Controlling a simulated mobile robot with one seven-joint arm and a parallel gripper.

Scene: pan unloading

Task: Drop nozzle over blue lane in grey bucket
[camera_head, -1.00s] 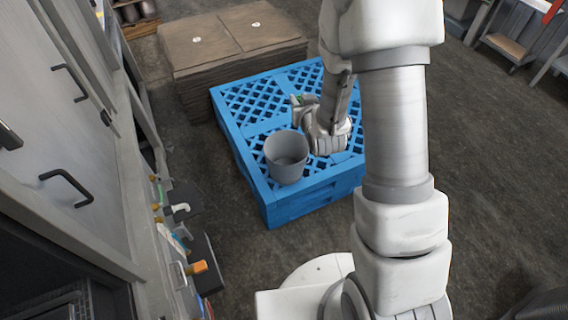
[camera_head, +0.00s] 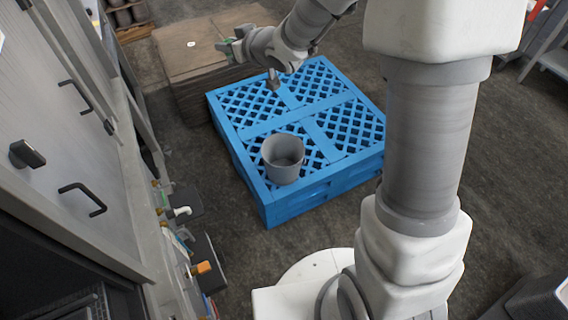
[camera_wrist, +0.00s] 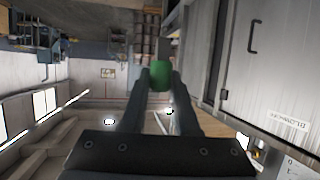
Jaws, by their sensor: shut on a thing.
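The grey bucket (camera_head: 283,172) stands upright on the blue pallet (camera_head: 352,128), near its front left part; no contents can be made out inside. My gripper (camera_head: 226,46) is up behind and left of the bucket, pointing left, well apart from it. In the wrist view, its two fingers (camera_wrist: 160,80) are shut on a small green piece (camera_wrist: 160,70), seemingly the nozzle. Only a speck of green shows in the head view. The piece's full shape cannot be made out. No separate blue lane can be told apart from the blue pallet.
A brown stack (camera_head: 188,62) stands behind the pallet. The pallet's right half and the dark floor are clear.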

